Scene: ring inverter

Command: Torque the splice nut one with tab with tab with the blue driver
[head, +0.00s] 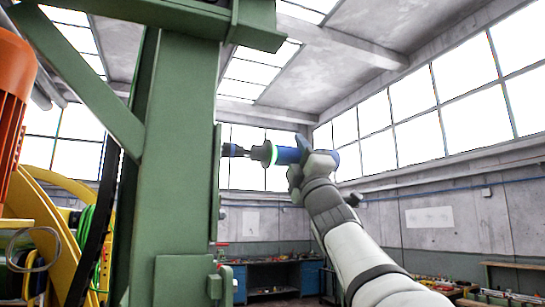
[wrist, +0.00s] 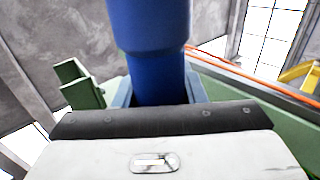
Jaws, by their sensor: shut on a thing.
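The blue driver (head: 288,155) is held level, with a glowing green ring and a dark nose pointing left at the green column. My gripper (head: 303,168) is shut around it. In the wrist view the blue driver (wrist: 150,35) stands between the jaws of my gripper (wrist: 155,95), its lower part hidden by them. A small dark blue fitting (head: 230,150), perhaps the splice nut, sits at the column's right side. The driver's tip lies close to it in line; I cannot tell whether they touch. No tab can be made out.
The green steel column (head: 178,160) with its overhead beam stands left of the driver. An orange motor (head: 14,95) and a yellow wheel frame (head: 45,225) are at far left. Workbenches (head: 275,275) line the far wall. The air right of my arm is clear.

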